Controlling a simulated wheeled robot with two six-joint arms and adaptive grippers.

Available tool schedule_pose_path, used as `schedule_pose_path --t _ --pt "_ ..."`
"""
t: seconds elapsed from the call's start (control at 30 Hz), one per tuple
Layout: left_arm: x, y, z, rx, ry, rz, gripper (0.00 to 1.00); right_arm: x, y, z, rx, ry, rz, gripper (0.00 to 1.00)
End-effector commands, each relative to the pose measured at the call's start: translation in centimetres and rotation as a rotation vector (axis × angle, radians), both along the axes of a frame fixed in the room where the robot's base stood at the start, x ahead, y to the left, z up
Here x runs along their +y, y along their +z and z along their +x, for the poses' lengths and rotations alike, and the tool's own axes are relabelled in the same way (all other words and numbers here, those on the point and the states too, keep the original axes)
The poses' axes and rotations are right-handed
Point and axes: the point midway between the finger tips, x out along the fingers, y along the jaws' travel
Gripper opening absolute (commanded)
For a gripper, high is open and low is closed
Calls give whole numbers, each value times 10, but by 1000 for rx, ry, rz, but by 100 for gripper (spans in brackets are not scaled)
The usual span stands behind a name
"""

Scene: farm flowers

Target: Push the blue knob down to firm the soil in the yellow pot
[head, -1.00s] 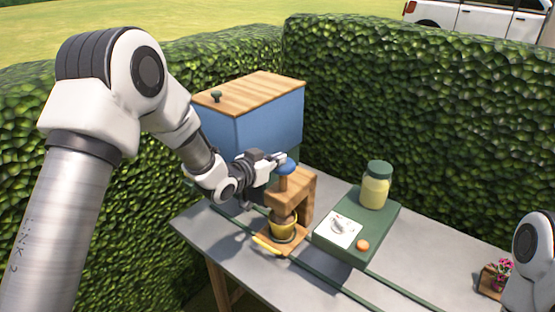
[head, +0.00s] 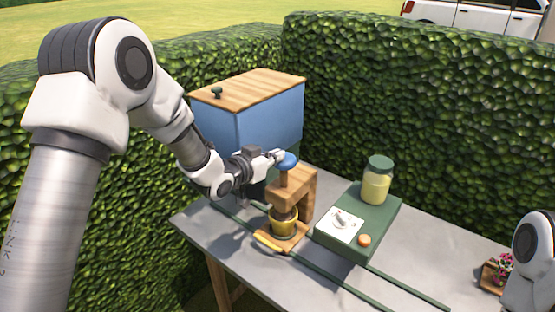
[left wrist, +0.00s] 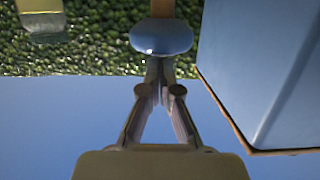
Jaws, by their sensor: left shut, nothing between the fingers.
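The blue knob (head: 288,160) tops a wooden stem on a small wooden press (head: 296,187). The yellow pot (head: 284,227), with brown soil, stands on the press base under the plunger. In the head view my left gripper (head: 279,155) is shut and empty, its tips at the left upper edge of the knob. In the left wrist view, which looks upside down, the knob (left wrist: 162,37) is just beyond the closed fingertips (left wrist: 160,66). I cannot tell whether they touch. Only part of my right arm shows at the right edge.
A blue box with a wooden lid (head: 247,110) stands close behind my left gripper. A green tray (head: 385,215) holds a jar (head: 377,181), a white card (head: 340,225) and a small orange item. A pink-flowered plant (head: 502,265) is far right. A hedge borders the table.

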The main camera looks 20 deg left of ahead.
Motion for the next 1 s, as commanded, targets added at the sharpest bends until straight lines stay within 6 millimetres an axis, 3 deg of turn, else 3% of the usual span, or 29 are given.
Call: schedule_pose_path --t 0.03,0.1,0.4,1.0 --pt "5 -6 -13 2 3 -6 0 0 -15 0 1 0 0 40" --pt "11 -1 -29 1 3 -7 0 0 -21 -1 3 0 0 40" --pt "27 15 -75 -1 2 -4 0 0 -32 -1 2 0 0 40" --pt "28 17 -79 -1 0 -3 0 0 -31 -1 2 0 0 40"
